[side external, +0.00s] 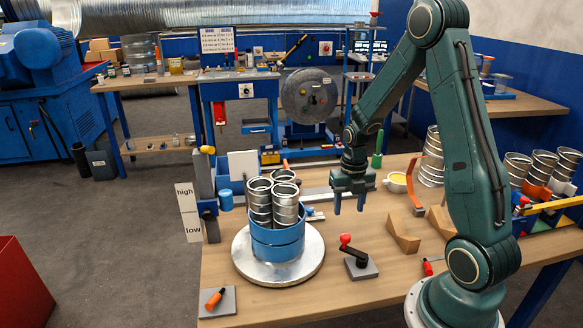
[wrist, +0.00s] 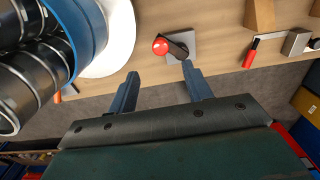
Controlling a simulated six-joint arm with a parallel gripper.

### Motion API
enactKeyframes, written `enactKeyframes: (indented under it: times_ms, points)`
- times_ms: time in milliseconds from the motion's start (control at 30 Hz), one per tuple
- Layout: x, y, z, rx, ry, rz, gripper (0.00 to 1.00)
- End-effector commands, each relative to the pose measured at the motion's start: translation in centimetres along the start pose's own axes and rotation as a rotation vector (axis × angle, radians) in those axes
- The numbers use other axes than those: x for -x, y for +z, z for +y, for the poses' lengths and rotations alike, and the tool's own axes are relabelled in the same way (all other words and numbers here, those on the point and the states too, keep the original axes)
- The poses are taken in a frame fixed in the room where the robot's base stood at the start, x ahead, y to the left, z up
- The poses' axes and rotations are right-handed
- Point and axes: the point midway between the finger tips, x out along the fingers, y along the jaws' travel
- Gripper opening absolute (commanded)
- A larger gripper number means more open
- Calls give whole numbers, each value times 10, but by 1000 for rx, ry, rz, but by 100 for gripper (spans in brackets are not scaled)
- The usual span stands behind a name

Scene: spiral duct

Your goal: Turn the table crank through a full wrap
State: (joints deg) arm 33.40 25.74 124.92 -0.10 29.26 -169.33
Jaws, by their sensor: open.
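The table crank is a dark arm on a grey base plate (side external: 361,269) with a red knob (side external: 345,239); the knob also shows in the wrist view (wrist: 160,46). To its left is a round silver turntable (side external: 243,262). A blue band (side external: 278,244) stands on it around several spiral metal ducts (side external: 285,205). My gripper (side external: 348,204) is open and empty, pointing down above the table, behind and above the crank. In the wrist view its fingers (wrist: 160,90) are apart, with the red knob beyond the gap between the tips, not touching.
A high/low sign (side external: 188,213) and a blue post stand left of the turntable. Wooden wedge blocks (side external: 402,232) and a red-handled tool (side external: 428,268) lie right of the crank. An orange-handled tool (side external: 214,299) lies at the front left. More ducts (side external: 517,170) stand at right.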

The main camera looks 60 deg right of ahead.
Motion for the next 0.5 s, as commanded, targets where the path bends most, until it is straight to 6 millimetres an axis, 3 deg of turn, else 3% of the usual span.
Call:
enactKeyframes:
  times_ms: [200,500]
  points:
    - [26,0,0,0,1,-3,50]
    - [39,0,0,0,1,0,50]
